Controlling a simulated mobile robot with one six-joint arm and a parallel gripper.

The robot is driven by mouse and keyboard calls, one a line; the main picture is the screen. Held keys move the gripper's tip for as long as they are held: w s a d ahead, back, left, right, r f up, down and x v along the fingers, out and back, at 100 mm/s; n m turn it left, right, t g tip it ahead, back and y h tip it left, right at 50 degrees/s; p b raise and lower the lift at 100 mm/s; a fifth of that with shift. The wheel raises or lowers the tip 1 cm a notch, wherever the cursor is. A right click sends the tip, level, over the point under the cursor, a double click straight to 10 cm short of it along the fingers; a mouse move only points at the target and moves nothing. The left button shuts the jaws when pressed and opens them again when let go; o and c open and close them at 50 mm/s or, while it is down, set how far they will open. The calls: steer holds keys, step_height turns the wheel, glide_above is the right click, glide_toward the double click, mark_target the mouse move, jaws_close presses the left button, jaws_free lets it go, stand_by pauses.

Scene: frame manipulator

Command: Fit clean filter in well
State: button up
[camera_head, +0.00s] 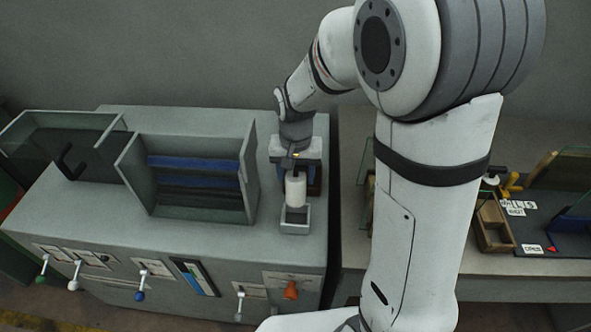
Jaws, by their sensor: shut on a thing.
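My gripper (295,172) points down over the right part of the grey cabinet top. It is shut on a white cylinder (295,191), which looks like the clean filter and is held upright. A small square open-topped grey box (295,228), which looks like the well, stands just below and in front of the cylinder in the picture. The cylinder's lower end overlaps the box's back rim in this view. I cannot tell whether it is above, behind or inside the box. The fingertips are small and partly hidden.
A grey open case (126,178) with blue and dark slats stands left of the gripper. A glass-sided box (20,128) is farther left. Levers and an orange knob (291,290) line the cabinet front. A wooden tray (494,222) is on the right bench. Cabinet top in front of the case is clear.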

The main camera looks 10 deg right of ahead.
mark_target(296, 201)
step_height(296, 201, down, 10)
steer(key=b, duration=0.6)
steer(key=shift+s+b, duration=0.1)
steer(key=shift+b, duration=0.25)
steer(key=shift+f, duration=0.35)
steer(key=o, duration=1.1)
steer(key=shift+r, duration=4)
